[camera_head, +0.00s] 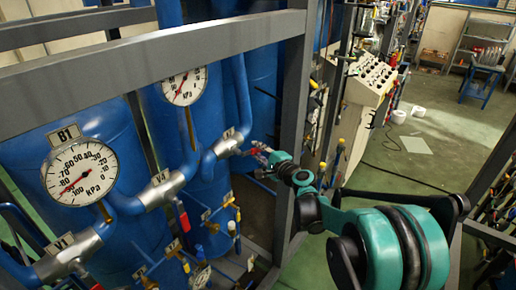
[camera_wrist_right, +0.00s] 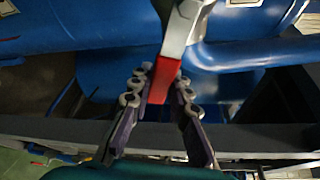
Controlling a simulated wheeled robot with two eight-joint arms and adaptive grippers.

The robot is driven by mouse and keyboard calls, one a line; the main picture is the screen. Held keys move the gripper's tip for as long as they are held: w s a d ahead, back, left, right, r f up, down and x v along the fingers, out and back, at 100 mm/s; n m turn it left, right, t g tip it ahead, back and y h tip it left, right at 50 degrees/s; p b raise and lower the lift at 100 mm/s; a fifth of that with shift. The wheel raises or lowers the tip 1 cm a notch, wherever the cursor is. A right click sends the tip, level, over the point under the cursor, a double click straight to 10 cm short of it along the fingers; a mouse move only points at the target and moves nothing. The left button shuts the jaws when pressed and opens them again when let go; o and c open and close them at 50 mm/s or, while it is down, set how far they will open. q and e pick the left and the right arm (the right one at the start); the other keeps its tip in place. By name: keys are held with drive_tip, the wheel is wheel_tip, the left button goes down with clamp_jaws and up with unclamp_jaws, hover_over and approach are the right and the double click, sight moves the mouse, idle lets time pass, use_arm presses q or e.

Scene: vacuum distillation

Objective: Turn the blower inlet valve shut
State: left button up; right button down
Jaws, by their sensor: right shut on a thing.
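A silver valve (camera_head: 228,146) sits on the blue pipe at the centre of the head view; its tag is too small to read. My right gripper (camera_head: 262,154) reaches it from the right. In the right wrist view the valve's red handle (camera_wrist_right: 164,82) lies between the two fingers of the right gripper (camera_wrist_right: 160,88), which are shut on it. The handle is mostly hidden in the head view. My left gripper is not in view.
Valve V4 (camera_head: 161,188), with a red handle (camera_head: 181,216) hanging down, and valve V1 (camera_head: 68,250) are nearer on the left. Gauge B1 (camera_head: 80,172) and a second gauge (camera_head: 185,86) stand above the pipes. A grey frame post (camera_head: 296,110) rises beside my right arm.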

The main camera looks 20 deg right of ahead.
drive_tip(key=s+a+f+m+g+y+b, duration=0.3)
drive_tip(key=s+a+f+m+g, duration=0.1)
drive_tip(key=m, duration=0.6)
drive_tip(key=shift+s+a+f+g+y, duration=0.35)
drive_tip(key=shift+a+f+g, duration=0.25)
drive_tip(key=shift+a, duration=0.45)
drive_tip(key=c, duration=1.4)
unclamp_jaws()
drive_tip(key=shift+s, duration=0.1)
drive_tip(key=v, duration=1.2)
drive_tip(key=shift+a+f, duration=0.1)
drive_tip(key=shift+a, duration=0.05)
